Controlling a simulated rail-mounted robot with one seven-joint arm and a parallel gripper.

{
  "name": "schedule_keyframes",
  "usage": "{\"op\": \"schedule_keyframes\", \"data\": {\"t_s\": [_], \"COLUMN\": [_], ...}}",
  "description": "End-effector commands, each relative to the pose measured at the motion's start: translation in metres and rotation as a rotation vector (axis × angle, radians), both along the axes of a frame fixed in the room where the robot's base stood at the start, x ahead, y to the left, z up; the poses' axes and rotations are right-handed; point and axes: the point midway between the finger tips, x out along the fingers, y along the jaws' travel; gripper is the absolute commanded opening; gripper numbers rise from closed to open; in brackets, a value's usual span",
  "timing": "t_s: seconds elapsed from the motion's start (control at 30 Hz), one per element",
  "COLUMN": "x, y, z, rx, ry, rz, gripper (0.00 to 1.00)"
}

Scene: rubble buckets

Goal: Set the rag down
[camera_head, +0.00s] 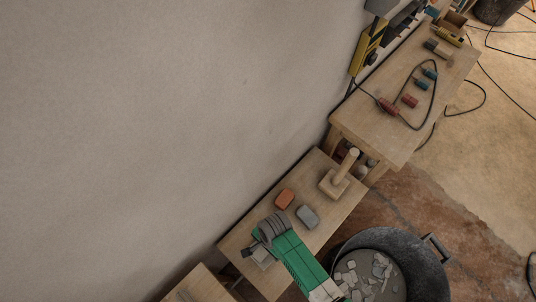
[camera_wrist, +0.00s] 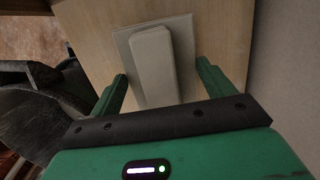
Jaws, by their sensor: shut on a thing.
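A pale grey piece, which I take to be the rag (camera_wrist: 155,65), shows in the wrist view as a raised bar on a thin flat square. In the head view my gripper (camera_head: 264,252) is over the near left part of the low bench (camera_head: 240,235), and a little of the pale rag (camera_head: 262,258) shows beside my wrist.
An orange block (camera_head: 285,199), a grey block (camera_head: 307,217) and a wooden float (camera_head: 340,182) stand farther along the low bench. A black bucket (camera_head: 428,262) of rubble is at the right. A higher bench (camera_head: 360,125) holds red and blue pieces and a cable. The wall (camera_head: 180,120) is close behind.

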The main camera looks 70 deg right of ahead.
Motion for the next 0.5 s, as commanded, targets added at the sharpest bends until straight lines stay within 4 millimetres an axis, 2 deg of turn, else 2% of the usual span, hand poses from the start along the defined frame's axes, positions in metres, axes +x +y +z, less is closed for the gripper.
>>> {"op": "schedule_keyframes", "data": {"t_s": [0.03,0.13,0.5], "x": [-0.001,-0.001,-0.001], "y": [0.000,0.000,0.001], "z": [-0.016,-0.031,-0.036], "rx": [0.001,0.001,0.000], "ry": [0.001,0.001,0.000], "rz": [-0.001,-0.001,0.000], "gripper": [0.58,0.58,0.58]}}
